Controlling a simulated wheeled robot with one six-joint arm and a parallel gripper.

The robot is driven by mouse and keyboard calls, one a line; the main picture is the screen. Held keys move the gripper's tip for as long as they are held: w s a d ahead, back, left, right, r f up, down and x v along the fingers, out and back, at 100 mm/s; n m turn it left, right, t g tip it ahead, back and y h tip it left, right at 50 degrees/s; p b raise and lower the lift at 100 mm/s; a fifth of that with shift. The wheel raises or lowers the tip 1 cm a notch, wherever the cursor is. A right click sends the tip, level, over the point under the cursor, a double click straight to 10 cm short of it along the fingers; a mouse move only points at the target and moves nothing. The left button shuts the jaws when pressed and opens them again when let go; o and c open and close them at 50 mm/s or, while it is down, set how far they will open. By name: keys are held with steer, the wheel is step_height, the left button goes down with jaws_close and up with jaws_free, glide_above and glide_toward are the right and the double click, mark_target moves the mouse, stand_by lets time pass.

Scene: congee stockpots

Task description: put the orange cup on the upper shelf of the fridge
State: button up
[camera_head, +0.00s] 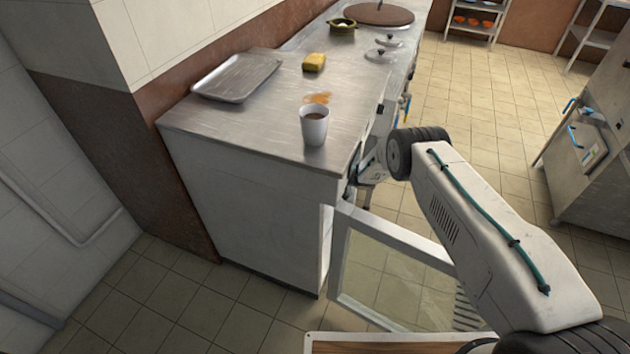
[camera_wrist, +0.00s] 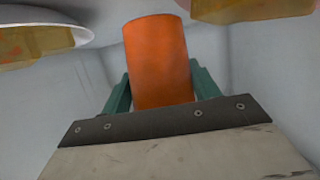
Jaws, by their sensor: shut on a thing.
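In the wrist view the orange cup (camera_wrist: 156,45) stands between the two teal fingers of my gripper (camera_wrist: 161,82), which is shut on it. Pale grey walls surround the cup there, like the inside of the fridge (camera_wrist: 255,60). In the head view my arm reaches to the front edge of the counter. The gripper's tips and the orange cup are hidden there. A glass door (camera_head: 385,275) with a white frame stands open below the counter. The shelves cannot be made out in the head view.
A white bowl (camera_wrist: 75,17) with yellowish contents is at the wrist view's upper left, and a tan object (camera_wrist: 245,8) at its upper right. A white cup (camera_head: 314,126), a yellow sponge (camera_head: 314,62) and a metal tray (camera_head: 236,77) stand on the counter (camera_head: 240,125).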

steer(key=shift+w, duration=0.6)
steer(key=shift+w+d+f, duration=0.1)
steer(key=shift+f, duration=1.55)
steer(key=shift+f, duration=0.1)
steer(key=o, duration=1.4)
steer(key=shift+f, duration=0.1)
steer(key=shift+d+r, duration=0.25)
steer(key=shift+r, duration=0.05)
steer(key=v, duration=1.1)
steer(key=shift+d, duration=0.2)
steer(key=shift+r, duration=0.1)
